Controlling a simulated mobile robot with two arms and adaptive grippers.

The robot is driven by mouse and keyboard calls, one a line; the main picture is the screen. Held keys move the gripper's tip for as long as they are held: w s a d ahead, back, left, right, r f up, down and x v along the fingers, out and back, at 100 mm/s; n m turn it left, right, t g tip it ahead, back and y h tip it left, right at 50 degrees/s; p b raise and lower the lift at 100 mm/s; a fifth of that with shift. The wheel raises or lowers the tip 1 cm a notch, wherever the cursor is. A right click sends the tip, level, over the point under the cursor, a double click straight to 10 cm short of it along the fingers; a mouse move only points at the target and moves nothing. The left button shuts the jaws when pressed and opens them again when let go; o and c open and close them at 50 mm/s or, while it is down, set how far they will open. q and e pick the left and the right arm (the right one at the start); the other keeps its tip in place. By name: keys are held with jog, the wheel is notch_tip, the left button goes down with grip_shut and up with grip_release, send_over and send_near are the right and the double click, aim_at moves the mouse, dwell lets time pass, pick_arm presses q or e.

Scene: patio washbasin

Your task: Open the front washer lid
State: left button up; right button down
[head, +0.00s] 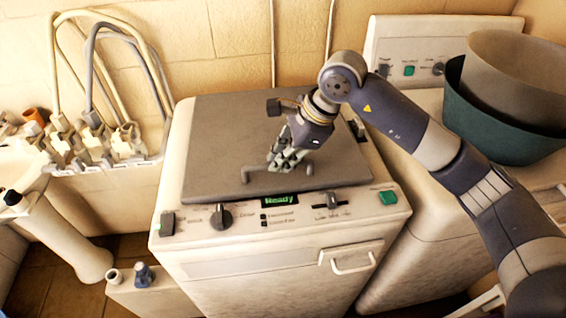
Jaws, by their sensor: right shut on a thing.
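The front washer (270,262) is a white top-loading machine below the centre of the head view. Its grey lid (215,140) lies flat on top and looks closed. My left gripper is not in view.
The control panel (340,212) has a dial, a lit display and a green button. A second machine (420,50) stands at the right with grey and teal tubs (510,90) on it. Hoses and taps (95,135) stand at the left, by the wall.

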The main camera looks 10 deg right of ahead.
pick_arm(q)
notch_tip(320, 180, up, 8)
jog(key=p, duration=0.8)
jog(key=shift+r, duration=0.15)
pick_arm(e)
jog(key=w+r, duration=0.5)
jog(key=r, duration=0.5)
jog(key=w+r, duration=0.6)
jog(key=r, duration=0.5)
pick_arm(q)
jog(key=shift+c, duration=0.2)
pick_arm(e)
jog(key=shift+d, duration=0.1)
